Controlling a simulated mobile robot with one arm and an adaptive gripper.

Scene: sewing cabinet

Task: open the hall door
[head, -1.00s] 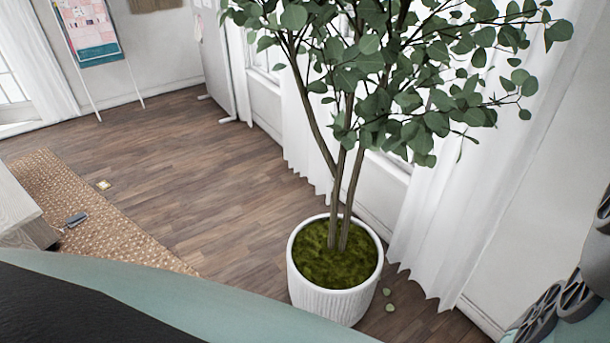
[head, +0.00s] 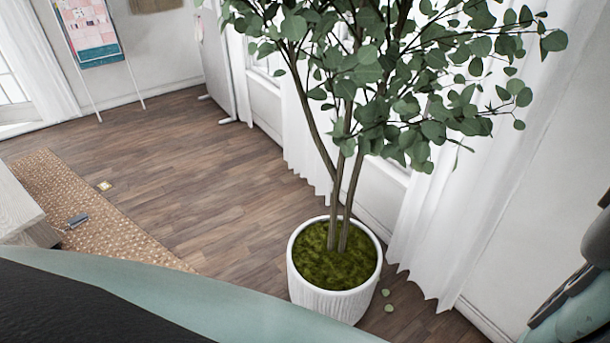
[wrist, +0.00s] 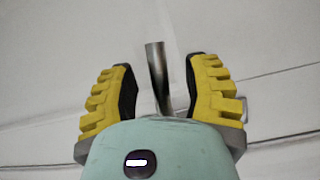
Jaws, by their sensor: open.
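In the wrist view, my gripper (wrist: 163,88) is open, its two yellow ribbed fingers spread apart. A metal bar (wrist: 155,70), which looks like a door handle, shows between the fingers. It curves down toward the pale surface (wrist: 60,60) behind and is not gripped. I cannot tell if either finger touches it. The bar's lower end is hidden behind the teal gripper body. In the head view the handle and my gripper's fingers are not seen; only part of my arm shows at the right edge.
In the head view, a plant in a white ribbed pot (head: 334,300) stands close in front, beside white curtains (head: 425,240). A woven rug (head: 100,215) lies at left, with a small grey object (head: 77,219) on it. The wooden floor (head: 200,160) between is mostly clear.

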